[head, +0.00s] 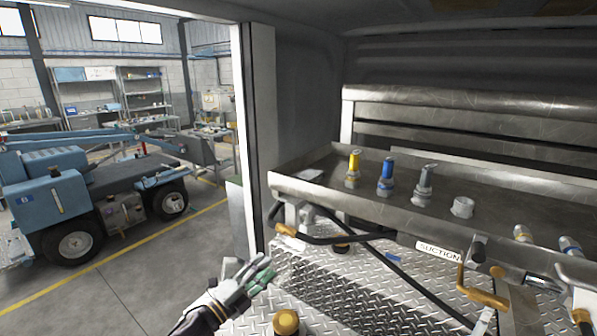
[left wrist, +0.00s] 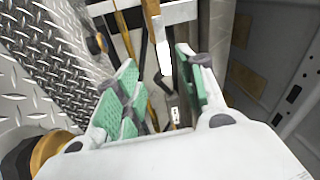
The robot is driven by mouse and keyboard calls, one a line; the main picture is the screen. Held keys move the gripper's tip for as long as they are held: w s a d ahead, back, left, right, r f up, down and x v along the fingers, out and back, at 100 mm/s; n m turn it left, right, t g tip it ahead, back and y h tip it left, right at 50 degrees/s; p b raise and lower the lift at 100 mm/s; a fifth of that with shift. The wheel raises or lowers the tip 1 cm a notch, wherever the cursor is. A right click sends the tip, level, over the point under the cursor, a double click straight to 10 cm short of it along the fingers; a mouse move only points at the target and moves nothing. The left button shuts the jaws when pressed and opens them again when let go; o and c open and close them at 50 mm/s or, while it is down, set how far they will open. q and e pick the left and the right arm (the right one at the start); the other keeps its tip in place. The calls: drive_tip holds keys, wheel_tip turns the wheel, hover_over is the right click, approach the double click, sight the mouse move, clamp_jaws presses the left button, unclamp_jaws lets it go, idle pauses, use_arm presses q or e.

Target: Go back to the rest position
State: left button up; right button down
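My left gripper (head: 258,276) shows at the bottom of the head view, in front of the diamond-plate panel and below the metal tray. In the left wrist view its green-padded fingers (left wrist: 155,95) stand apart with nothing between them. A black hose and a yellow strip pass beyond the fingers there. My right gripper is not in either view.
A metal tray (head: 330,187) holds a yellow nozzle (head: 353,170), a blue nozzle (head: 387,176) and a grey nozzle (head: 423,184). Below are a SUCTION label (head: 438,252), a bronze handle (head: 480,293) and black hoses. A blue vehicle (head: 60,200) stands on the floor at left.

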use_arm(q)
drive_tip(key=s+a+f+n+g+y, duration=0.3)
drive_tip(key=s+a+f+n+y, duration=0.7)
drive_tip(key=n, duration=0.6)
drive_tip(key=s+a+f+n+g+y, duration=0.1)
drive_tip(key=s+f+n+g, duration=0.3)
drive_tip(key=s, duration=0.6)
drive_tip(key=s+f+n+g+y, duration=0.1)
drive_tip(key=s+f+n+g, duration=0.3)
drive_tip(key=s, duration=0.5)
drive_tip(key=s+f+m+g, duration=0.1)
drive_tip(key=s+f+g, duration=0.15)
drive_tip(key=f, duration=2.95)
drive_tip(key=s+a+f, duration=0.2)
drive_tip(key=s+f, duration=0.8)
drive_tip(key=s, duration=0.1)
drive_tip(key=s+a+f+g, duration=0.1)
drive_tip(key=s+a+f, duration=0.1)
drive_tip(key=s+f, duration=0.8)
drive_tip(key=shift+s+a+m+y, duration=0.25)
drive_tip(key=shift+s+m+y, duration=0.05)
drive_tip(key=shift+s, duration=0.6)
